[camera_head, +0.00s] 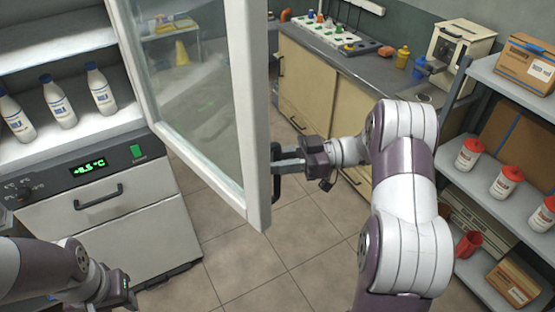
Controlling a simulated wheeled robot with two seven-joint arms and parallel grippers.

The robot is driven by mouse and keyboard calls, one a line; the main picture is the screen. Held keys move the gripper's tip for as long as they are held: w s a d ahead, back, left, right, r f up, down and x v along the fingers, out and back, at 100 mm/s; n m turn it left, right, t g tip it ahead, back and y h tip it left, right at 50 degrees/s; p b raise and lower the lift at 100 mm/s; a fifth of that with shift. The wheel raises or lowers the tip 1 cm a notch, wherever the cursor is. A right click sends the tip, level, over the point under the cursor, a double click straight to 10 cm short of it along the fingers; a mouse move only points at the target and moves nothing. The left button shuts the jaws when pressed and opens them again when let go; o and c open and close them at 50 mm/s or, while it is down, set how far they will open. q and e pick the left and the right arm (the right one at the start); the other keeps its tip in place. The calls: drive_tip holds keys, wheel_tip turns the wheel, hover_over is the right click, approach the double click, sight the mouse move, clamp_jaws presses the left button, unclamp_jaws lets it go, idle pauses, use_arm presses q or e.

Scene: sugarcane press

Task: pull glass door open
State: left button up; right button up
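The glass door (190,85) of the white fridge stands swung out from the cabinet, with a white frame and a clear pane. Its dark handle (276,185) is on the outer edge of the frame. My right gripper (284,158) reaches in from the right, with its fingers at the handle's upper part, and looks shut on it. My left gripper (122,292) is low at the left, in front of the fridge's lower drawer and away from the door. Its fingertips are too small and partly hidden to tell their opening.
Milk bottles (60,103) stand on the fridge shelf. A counter (345,60) with a bottle rack is behind the door. A grey shelf unit (490,175) with red-capped jars and boxes stands close to my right arm. The tiled floor (265,270) below the door is clear.

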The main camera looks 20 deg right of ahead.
drive_tip(key=shift+o, duration=0.3)
drive_tip(key=shift+d, duration=0.1)
drive_tip(key=s+d+b, duration=0.2)
drive_tip(key=d+b, duration=0.1)
drive_tip(key=d, duration=0.9)
drive_tip(key=shift+d, duration=0.15)
